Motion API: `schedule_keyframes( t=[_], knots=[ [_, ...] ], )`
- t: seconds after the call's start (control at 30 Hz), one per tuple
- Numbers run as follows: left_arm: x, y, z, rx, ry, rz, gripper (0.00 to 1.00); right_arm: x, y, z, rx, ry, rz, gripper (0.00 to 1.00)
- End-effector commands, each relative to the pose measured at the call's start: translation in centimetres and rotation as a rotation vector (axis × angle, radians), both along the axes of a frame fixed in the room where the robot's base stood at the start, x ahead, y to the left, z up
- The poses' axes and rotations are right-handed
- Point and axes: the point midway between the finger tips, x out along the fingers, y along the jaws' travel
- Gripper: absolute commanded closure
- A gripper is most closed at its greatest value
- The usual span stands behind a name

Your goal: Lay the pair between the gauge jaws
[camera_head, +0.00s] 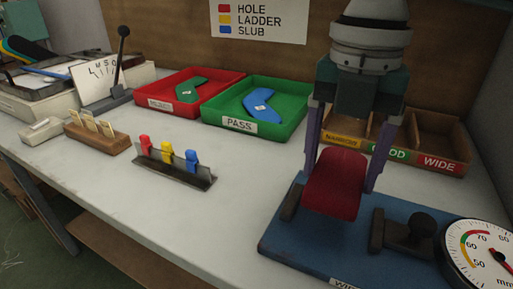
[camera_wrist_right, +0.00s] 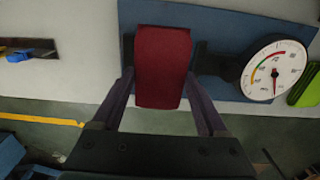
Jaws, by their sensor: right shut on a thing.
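The dark red folded pair (camera_head: 336,192) is held between the two purple fingers of my right gripper (camera_head: 341,182), which is shut on its sides. It also shows in the right wrist view (camera_wrist_right: 162,60). The gauge has a blue base (camera_head: 283,238), a dark left jaw (camera_head: 291,201) and a dark right jaw (camera_head: 391,232) with a black knob (camera_head: 422,225). The pair appears over the space between the jaws; whether it touches the base cannot be told. The white dial (camera_head: 485,252) stands at the right. My left gripper is not in view.
Behind the gauge are bins labelled GOOD and WIDE (camera_head: 441,162), partly hidden by my arm. A green PASS tray (camera_head: 262,128) and a red tray (camera_head: 170,108) stand further left. A rack of coloured clips (camera_head: 178,172) sits mid-table.

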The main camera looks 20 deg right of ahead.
Motion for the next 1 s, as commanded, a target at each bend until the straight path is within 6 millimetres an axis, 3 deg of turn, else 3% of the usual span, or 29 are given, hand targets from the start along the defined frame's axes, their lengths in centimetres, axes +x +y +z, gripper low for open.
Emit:
schedule_keyframes(
  t=[0.17, 0.4, 0.77, 0.8, 1.0],
  knots=[
    [0.0, 0.1, -0.4, 0.003, 0.0, -0.002, 0.5, 0.0, 0.0, -1.4, 0.001, 0.002, -0.001, 0.89],
    [0.0, 0.3, -1.4, 0.009, 0.0, -0.006, 0.5, 0.0, 0.0, -4.9, 0.001, 0.001, 0.0, 0.89],
    [0.0, 0.3, -1.2, 0.011, -0.002, -0.007, 0.5, 0.0, 0.0, -5.1, 0.0, 0.0, -0.001, 0.89],
    [0.0, 0.3, -1.2, 0.011, -0.002, -0.007, 0.5, 0.0, 0.0, -5.2, 0.0, 0.0, -0.001, 0.21],
    [0.1, 0.3, -1.2, 0.01, -0.003, -0.006, 0.5, 0.0, 0.0, -5.2, 0.001, -0.001, 0.0, 0.0]
  ],
)
